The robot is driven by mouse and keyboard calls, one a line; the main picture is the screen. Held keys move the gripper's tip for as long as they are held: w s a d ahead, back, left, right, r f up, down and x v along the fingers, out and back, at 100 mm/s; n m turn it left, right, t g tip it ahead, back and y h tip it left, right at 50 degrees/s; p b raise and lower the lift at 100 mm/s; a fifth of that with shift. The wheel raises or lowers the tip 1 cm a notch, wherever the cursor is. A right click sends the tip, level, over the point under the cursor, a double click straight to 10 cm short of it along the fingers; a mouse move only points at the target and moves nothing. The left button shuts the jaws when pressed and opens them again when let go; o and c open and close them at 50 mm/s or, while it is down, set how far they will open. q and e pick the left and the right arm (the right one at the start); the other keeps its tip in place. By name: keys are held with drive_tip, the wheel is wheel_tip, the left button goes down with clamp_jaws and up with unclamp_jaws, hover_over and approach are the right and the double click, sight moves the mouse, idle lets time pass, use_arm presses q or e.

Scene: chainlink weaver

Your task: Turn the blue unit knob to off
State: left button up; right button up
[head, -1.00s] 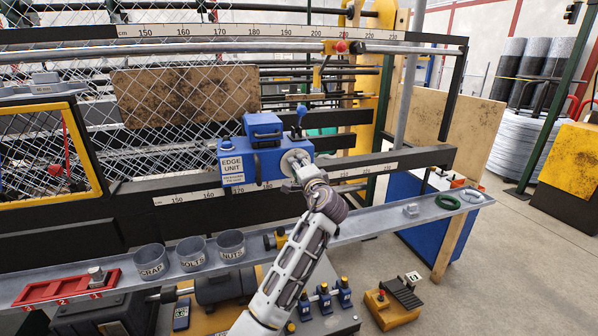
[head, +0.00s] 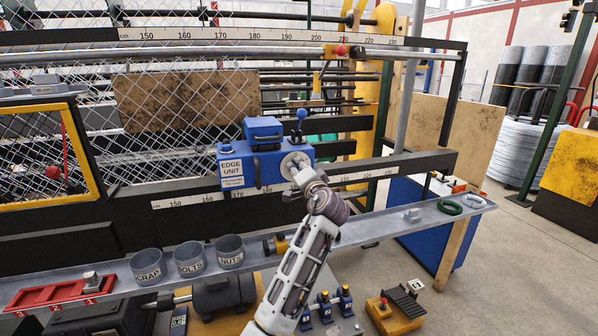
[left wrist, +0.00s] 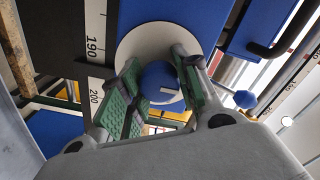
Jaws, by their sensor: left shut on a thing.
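The blue edge unit (head: 268,166) is mounted on the dark rail, with a white "EDGE UNIT" label on its front left. A pale round plate (head: 294,163) sits on its front right. In the left wrist view the round blue knob (left wrist: 158,82) with a white mark stands in front of this plate. My left gripper (head: 303,172) is at the plate in the head view and hides the knob there. In the left wrist view my left gripper (left wrist: 163,92) has its green-padded fingers shut on the knob, one on each side. My right gripper is not in view.
Chain-link mesh (head: 185,95) hangs behind.

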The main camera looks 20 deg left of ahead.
use_arm(q)
drive_tip(key=shift+f, duration=0.2)
drive_tip(key=o, duration=1.1)
drive_tip(key=shift+r, duration=0.1)
drive_tip(key=shift+c, duration=0.2)
